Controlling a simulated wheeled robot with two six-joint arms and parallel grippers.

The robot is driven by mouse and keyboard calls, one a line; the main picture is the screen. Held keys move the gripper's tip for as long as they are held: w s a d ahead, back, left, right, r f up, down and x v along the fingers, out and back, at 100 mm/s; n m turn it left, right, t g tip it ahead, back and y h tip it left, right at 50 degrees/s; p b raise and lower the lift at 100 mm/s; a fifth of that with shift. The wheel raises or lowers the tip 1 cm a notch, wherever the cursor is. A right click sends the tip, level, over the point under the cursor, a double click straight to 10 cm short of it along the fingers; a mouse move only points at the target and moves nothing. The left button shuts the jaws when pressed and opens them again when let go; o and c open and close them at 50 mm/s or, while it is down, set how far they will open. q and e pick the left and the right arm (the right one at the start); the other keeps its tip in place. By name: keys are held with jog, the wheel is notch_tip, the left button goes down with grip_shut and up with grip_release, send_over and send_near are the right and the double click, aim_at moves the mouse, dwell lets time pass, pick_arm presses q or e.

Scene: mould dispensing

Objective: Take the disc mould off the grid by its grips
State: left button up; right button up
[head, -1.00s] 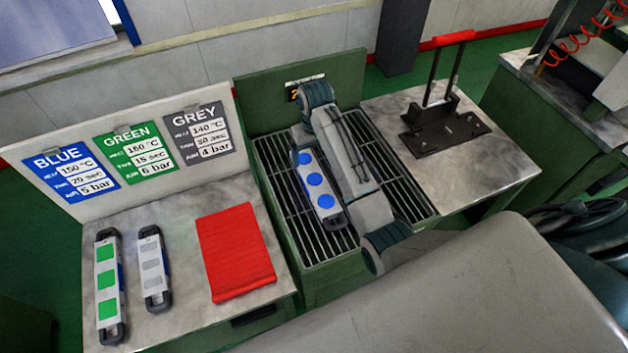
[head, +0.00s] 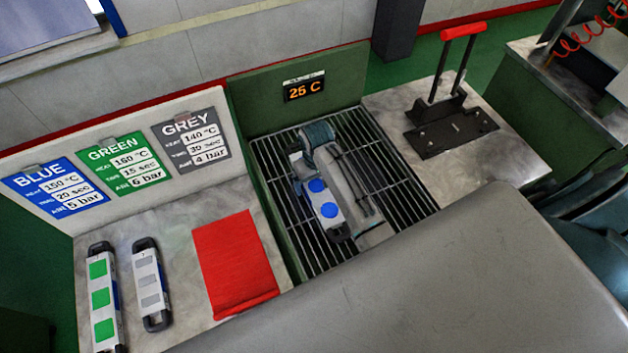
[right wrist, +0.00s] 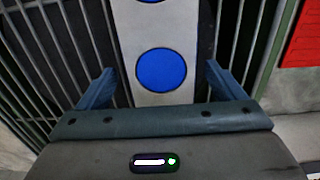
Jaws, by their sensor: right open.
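The disc mould (head: 328,210) is a light strip with blue discs and dark end grips. It lies on the dark grid (head: 405,185) in the head view. My right gripper (head: 308,168) is low over its far part, and my arm hides some of the strip. In the right wrist view the mould (right wrist: 161,72) runs between the two blue-grey fingers of my right gripper (right wrist: 163,88). The fingers are open, one on each side, with a gap to the strip. Its grips are outside the wrist view. My left gripper is not in view.
Left of the grid are a red cloth (head: 235,262), a green-square mould (head: 101,298) and a grey-square mould (head: 150,285). A 25 C display (head: 304,88) stands behind the grid. A red-handled press (head: 450,130) stands on the right bench.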

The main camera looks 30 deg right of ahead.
jog(key=shift+s+r, duration=0.2)
jog(key=shift+s, duration=0.1)
jog(key=shift+c, duration=0.7)
jog(key=shift+s+a+r, duration=0.15)
jog(key=shift+s+r, duration=0.05)
jog(key=shift+s, duration=0.1)
jog(key=c, duration=1.1)
jog(key=shift+w+f, duration=0.1)
jog(key=c, duration=0.4)
jog(key=shift+w, duration=0.1)
jog(key=shift+c, duration=0.2)
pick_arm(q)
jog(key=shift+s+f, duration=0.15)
